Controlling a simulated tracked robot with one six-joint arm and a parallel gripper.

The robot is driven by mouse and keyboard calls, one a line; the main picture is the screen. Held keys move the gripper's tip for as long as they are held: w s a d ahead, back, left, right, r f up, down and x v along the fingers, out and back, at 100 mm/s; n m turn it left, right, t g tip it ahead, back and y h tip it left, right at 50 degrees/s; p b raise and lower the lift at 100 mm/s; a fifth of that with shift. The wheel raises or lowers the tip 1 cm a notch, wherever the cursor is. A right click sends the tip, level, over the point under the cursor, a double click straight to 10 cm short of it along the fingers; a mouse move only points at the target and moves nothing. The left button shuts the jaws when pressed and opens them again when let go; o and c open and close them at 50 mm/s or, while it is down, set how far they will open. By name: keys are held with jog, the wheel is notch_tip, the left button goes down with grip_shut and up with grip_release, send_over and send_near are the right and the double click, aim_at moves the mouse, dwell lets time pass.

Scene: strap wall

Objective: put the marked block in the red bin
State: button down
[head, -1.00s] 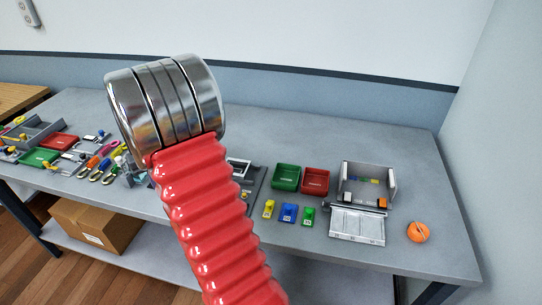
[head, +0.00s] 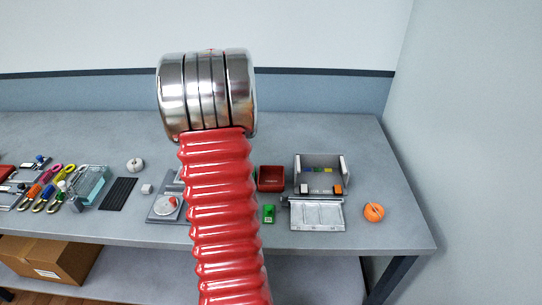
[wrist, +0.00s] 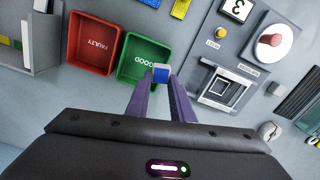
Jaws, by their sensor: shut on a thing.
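My gripper (wrist: 162,84) shows in the wrist view, its two purple fingers shut on a small block (wrist: 161,74) with a blue face and a pale face. I cannot make out a mark on the block. It is held over the near edge of the green bin (wrist: 146,57), labelled GOOD. The red bin (wrist: 93,44), labelled FAULTY, is beside it on the left and looks empty. In the head view the red bin (head: 271,179) stands just right of my arm.
A grey open box (head: 320,170) with coloured blocks is right of the red bin, an orange ball (head: 373,212) further right. A panel with a red knob (wrist: 270,40) and square frame lies right of the bins in the wrist view. Hooks and trays fill the table's left.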

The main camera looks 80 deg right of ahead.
jog(key=s+d+m, duration=0.2)
jog(key=s+d, duration=0.2)
jog(key=s, duration=0.9)
jog(key=shift+d+r+m, duration=0.15)
jog(key=shift+r+m, duration=0.25)
jog(key=shift+r, duration=0.05)
jog(key=shift+f, duration=0.2)
jog(key=shift+f, duration=2.75)
jog(key=shift+f, duration=0.15)
jog(key=c, duration=1.2)
grip_release()
jog(key=shift+o, duration=0.6)
notch_tip(320, 180, up, 6)
jog(key=shift+w, duration=0.1)
